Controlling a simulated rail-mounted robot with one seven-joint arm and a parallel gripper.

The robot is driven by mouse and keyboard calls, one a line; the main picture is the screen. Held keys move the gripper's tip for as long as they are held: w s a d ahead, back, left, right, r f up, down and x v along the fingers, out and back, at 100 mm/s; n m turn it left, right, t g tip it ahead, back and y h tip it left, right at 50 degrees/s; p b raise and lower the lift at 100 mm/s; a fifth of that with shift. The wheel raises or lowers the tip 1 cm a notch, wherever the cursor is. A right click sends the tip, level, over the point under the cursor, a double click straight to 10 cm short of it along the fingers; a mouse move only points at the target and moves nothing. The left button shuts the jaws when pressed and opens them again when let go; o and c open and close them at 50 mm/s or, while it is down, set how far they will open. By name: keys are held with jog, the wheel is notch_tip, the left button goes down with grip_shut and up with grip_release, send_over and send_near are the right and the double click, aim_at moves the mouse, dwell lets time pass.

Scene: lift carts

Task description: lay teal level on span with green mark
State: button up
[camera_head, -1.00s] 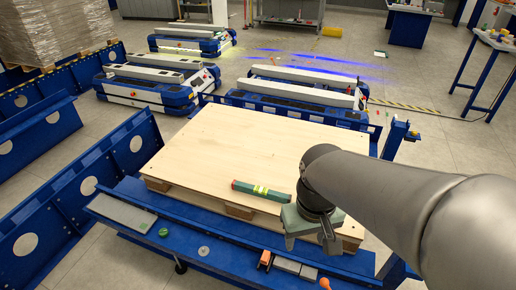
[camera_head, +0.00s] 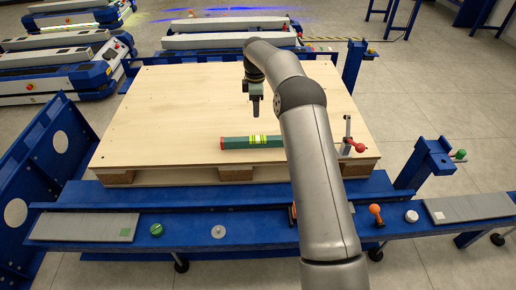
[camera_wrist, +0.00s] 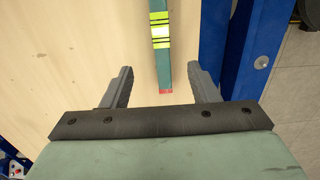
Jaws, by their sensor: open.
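The teal level (camera_head: 236,142), with yellow-green vial marks and a red end, lies flat on the wooden board near its front edge. My gripper (camera_head: 255,108) hangs above the board, just behind the level in the head view. In the wrist view the open fingers (camera_wrist: 161,82) stand either side of the line of the level (camera_wrist: 164,58), its red end between them; they hold nothing. The grey span with the green mark (camera_head: 75,227) lies bare on the blue front rail at left. My forearm hides part of the board and rail.
Another grey span (camera_head: 475,207) with a whitish mark lies at the rail's right end. A green knob (camera_head: 156,229), a silver disc (camera_head: 218,231), an orange knob (camera_head: 375,210) and a white cap (camera_head: 411,216) are on the rail. A red-handled clamp (camera_head: 350,143) stands at the board's right edge.

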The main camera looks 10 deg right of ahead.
jog(key=b, duration=0.3)
send_near(258, 138)
jog(key=f, duration=0.5)
jog(key=shift+w+a, duration=0.1)
jog(key=shift+a, duration=0.3)
jog(key=f, duration=0.2)
jog(key=f+b, duration=0.1)
jog(key=f, duration=0.2)
jog(key=shift+d+f, duration=0.35)
jog(key=shift+r, duration=0.1)
grip_shut()
